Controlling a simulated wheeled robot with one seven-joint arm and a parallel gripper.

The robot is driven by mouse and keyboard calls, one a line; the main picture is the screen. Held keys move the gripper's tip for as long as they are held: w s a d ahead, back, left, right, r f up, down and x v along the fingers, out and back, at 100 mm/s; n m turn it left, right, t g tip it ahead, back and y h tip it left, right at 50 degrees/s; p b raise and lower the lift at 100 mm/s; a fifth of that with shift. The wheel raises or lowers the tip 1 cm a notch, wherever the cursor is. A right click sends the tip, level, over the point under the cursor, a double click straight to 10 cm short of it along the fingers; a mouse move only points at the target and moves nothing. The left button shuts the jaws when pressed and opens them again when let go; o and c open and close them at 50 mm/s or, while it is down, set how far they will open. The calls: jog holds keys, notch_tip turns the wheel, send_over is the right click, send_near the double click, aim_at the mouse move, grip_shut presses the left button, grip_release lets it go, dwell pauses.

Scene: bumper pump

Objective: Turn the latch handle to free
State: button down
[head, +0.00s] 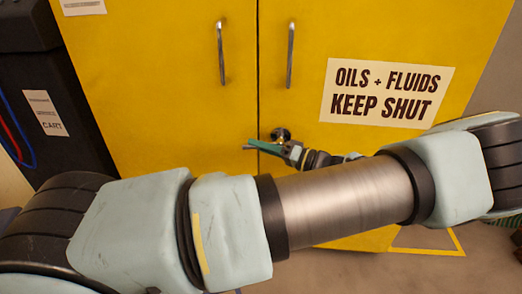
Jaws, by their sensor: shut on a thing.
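The latch handle (279,133) is a small dark metal fitting on the right door of a yellow cabinet (170,60), close to the seam between the two doors. My gripper (251,146) is at the latch, with its teal fingers pointing left across the seam. It is shut on the latch handle. The gripper covers much of the handle, so the handle's exact angle is hard to tell. Both cabinet doors look closed.
Two vertical metal door pulls, left (221,52) and right (290,55), stand above the latch. A sign (386,93) reads "OILS + FLUIDS KEEP SHUT". A dark cart (45,100) with red and blue hoses stands at left. My arm crosses the lower view.

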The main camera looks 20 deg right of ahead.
jog(key=shift+r+m+t+y, duration=0.4)
jog(key=shift+r+t+y, duration=0.1)
jog(key=shift+t+y, duration=0.2)
jog(key=shift+r, duration=0.1)
jog(key=c, duration=0.8)
grip_release()
jog(key=v, duration=1)
jog(key=shift+s+d+f+b, duration=0.2)
jog(key=shift+s+b, duration=0.05)
jog(key=shift+b, duration=0.1)
